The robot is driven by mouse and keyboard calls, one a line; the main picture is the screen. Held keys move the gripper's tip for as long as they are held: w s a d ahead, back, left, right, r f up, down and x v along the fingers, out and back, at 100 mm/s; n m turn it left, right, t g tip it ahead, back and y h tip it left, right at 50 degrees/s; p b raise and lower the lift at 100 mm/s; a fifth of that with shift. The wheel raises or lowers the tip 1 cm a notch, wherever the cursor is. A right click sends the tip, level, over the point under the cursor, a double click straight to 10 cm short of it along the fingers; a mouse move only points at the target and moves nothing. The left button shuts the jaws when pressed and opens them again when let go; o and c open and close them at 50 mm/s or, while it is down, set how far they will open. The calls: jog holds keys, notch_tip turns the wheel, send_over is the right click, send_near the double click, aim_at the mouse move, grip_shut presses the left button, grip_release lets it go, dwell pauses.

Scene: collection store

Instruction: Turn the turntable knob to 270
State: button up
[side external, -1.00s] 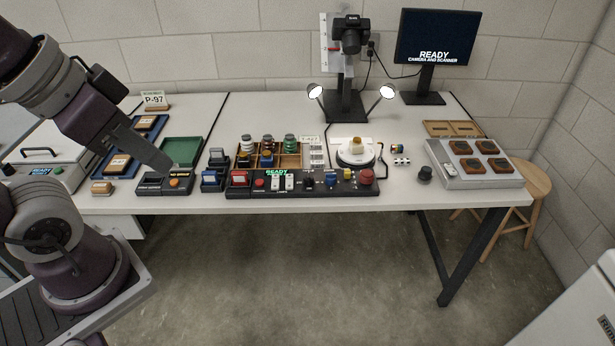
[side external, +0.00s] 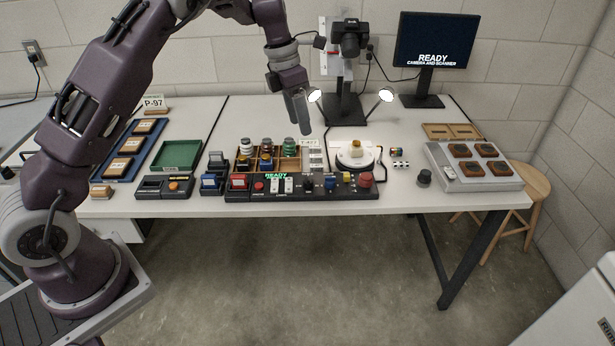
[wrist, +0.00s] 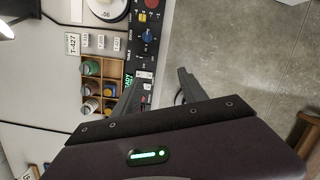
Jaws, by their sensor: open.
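The black control panel (side external: 290,195) runs along the table's front edge. A blue pointer knob (side external: 331,181) sits right of its middle and also shows in the wrist view (wrist: 148,36). A black knob (side external: 308,182) is just left of it.
A red mushroom button (side external: 366,178) and yellow control (side external: 347,176) sit right of the blue knob. The camera stand (side external: 347,105) and two lamps (side external: 386,94) rise behind. A loose black knob (side external: 424,177) lies to the right.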

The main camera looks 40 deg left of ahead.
aim_at(308, 177)
jog(key=w+f+n, duration=0.1)
jog(key=f+n, duration=0.1)
jog(key=f, duration=0.2)
jog(key=w+a+f+n, duration=0.1)
jog(key=f+n, duration=0.1)
jog(key=f, duration=0.2)
jog(key=w+f+n+g+y, duration=0.1)
jog(key=w+f+n, duration=0.1)
jog(key=f, duration=0.3)
jog(key=shift+a+f, duration=0.1)
jog(key=shift+a, duration=0.25)
jog(key=shift+n, duration=0.4)
jog(key=f, duration=0.8)
jog(key=shift+w+d, duration=0.15)
jog(key=shift+d, duration=0.05)
grip_shut()
